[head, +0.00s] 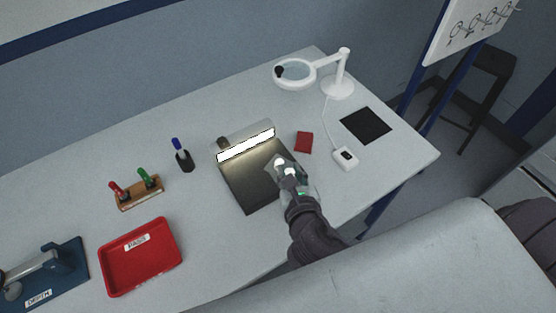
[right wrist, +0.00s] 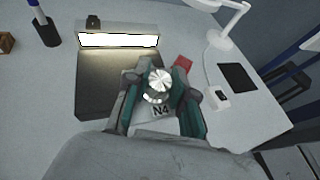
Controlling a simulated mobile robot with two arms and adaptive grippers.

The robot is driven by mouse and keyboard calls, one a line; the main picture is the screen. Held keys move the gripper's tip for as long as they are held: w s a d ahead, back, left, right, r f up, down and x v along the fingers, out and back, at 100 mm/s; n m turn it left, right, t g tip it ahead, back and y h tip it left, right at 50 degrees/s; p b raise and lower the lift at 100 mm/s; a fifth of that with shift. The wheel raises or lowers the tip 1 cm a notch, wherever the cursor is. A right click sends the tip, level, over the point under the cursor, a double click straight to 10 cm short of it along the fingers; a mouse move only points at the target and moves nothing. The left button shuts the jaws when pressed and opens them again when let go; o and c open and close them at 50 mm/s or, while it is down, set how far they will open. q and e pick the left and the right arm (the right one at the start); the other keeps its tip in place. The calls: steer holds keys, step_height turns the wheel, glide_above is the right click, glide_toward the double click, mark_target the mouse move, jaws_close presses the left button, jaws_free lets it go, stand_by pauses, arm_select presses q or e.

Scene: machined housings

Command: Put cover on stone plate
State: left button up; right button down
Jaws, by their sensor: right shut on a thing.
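The stone plate appears to be the dark flat slab (head: 247,192) in the middle of the table; it also shows in the right wrist view (right wrist: 95,98). My right gripper (head: 284,170) is over the slab's right edge. In the right wrist view, my right gripper (right wrist: 158,92) is shut on a round, silver metal part (right wrist: 159,79), which appears to be the cover. A white N4 label (right wrist: 160,110) shows just below it. Whether the part touches the slab cannot be told. My left gripper is not in view.
A lit lamp bar (head: 246,145) stands along the slab's back edge. A small red block (head: 304,142), white device (head: 345,157), black mat (head: 366,125) and magnifier lamp (head: 337,87) are on the right. A red tray (head: 112,278), pen rack (head: 139,193) and pen holder (head: 184,160) are left.

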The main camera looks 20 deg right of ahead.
glide_above(251, 184)
steer(key=s+d, duration=0.1)
steer(key=s, duration=0.1)
step_height(251, 184, down, 4)
steer(key=shift+s+d+f, duration=0.1)
steer(key=shift+s+f, duration=0.05)
steer(key=shift+w+a+f, duration=0.25)
steer(key=shift+w+f, duration=0.25)
steer(key=shift+w, duration=0.1)
steer(key=shift+w+a+f, duration=0.25)
steer(key=shift+w+f, duration=0.2)
steer(key=shift+w, duration=0.1)
step_height(251, 184, down, 3)
steer(key=shift+a+f, duration=0.1)
steer(key=shift+f, duration=0.35)
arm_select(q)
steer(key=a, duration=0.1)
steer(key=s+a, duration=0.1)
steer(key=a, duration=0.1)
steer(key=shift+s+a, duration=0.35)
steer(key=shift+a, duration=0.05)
arm_select(e)
steer(key=shift+f, duration=0.15)
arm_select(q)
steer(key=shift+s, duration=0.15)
arm_select(e)
steer(key=c, duration=1)
jaws_free()
steer(key=shift+o, duration=0.2)
